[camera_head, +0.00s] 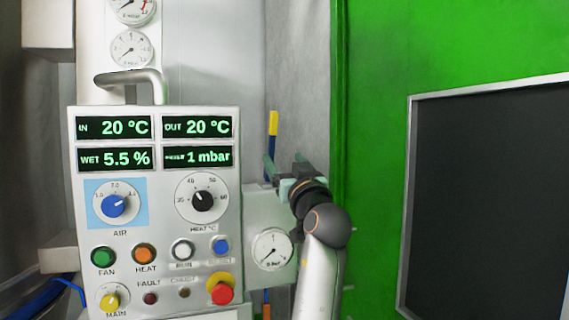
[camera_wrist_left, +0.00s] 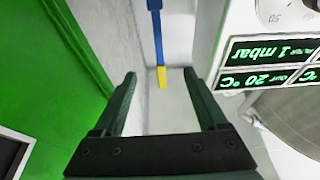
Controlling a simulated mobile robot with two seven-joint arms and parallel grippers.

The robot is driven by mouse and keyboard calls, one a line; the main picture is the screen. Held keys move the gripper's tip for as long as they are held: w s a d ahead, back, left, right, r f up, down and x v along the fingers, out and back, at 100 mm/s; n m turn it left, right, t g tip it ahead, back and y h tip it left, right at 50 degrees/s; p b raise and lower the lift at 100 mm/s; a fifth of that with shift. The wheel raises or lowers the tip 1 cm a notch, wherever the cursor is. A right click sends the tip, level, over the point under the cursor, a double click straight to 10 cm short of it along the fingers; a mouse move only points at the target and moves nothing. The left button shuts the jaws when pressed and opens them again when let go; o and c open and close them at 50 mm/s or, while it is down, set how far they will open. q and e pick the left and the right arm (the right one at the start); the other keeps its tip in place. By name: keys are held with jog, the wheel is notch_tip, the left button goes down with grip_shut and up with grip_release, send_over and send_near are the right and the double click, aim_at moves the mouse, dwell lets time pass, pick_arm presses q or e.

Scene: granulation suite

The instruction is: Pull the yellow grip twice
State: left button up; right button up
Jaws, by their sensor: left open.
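The fingers do not touch the grip. How far beyond the fingertips it lies is hard to tell. My right gripper is in neither view.
The control panel (camera_head: 155,220) with knobs, buttons and green displays stands left of my gripper. A gauge (camera_head: 272,249) sits just left of my left arm. A green wall (camera_head: 375,130) with a dark framed window (camera_head: 490,200) fills the right side.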

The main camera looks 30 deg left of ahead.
pick_arm(q)
jog(key=b+v, duration=0.4)
jog(key=v, duration=0.4)
jog(key=shift+s+d, duration=0.15)
jog(key=shift+d, duration=0.05)
jog(key=shift+f, duration=0.1)
